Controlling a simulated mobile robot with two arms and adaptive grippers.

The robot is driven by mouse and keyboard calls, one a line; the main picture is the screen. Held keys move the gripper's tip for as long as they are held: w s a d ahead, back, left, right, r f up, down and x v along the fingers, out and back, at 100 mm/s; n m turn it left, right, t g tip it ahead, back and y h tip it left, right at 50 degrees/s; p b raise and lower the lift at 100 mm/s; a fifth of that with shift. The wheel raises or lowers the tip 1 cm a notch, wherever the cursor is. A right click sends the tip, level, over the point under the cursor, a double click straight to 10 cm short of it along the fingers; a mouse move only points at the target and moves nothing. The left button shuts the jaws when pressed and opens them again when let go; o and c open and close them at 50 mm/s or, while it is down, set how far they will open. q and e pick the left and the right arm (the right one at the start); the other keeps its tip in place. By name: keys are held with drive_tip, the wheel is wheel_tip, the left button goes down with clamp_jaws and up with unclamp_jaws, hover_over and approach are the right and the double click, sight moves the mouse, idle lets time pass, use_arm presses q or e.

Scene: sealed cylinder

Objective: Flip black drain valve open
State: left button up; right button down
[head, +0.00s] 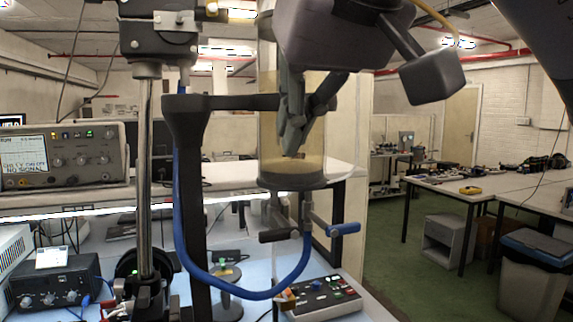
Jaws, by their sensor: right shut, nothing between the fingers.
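The sealed cylinder (264,135) stands upright at the centre of the head view, clear-walled with yellowish contents and a grey base ring. Below it is pipework with two levers: a black drain valve handle (278,236) pointing left and a blue handle (346,229) pointing right. My right gripper (294,152) comes down from the top in front of the cylinder. Its fingers are closed and empty, well above the black handle and apart from it. The gripper hides part of the cylinder. My left gripper is not in view.
A blue hose (184,230) loops from the black stand (196,150) to the valve pipework. A control box (320,296) with coloured buttons sits on the bench below. A metal post (146,180) and instruments (62,155) stand left. Open floor lies right.

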drive_tip(key=p, duration=0.2)
hover_over(277, 232)
drive_tip(key=f, duration=0.6)
drive_tip(key=shift+s+d, duration=0.1)
drive_tip(key=shift+s, duration=0.15)
drive_tip(key=f, duration=0.2)
drive_tip(key=shift+w+f, duration=0.25)
drive_tip(key=shift+f, duration=0.1)
drive_tip(key=shift+s+f, duration=0.1)
drive_tip(key=shift+f, duration=0.8)
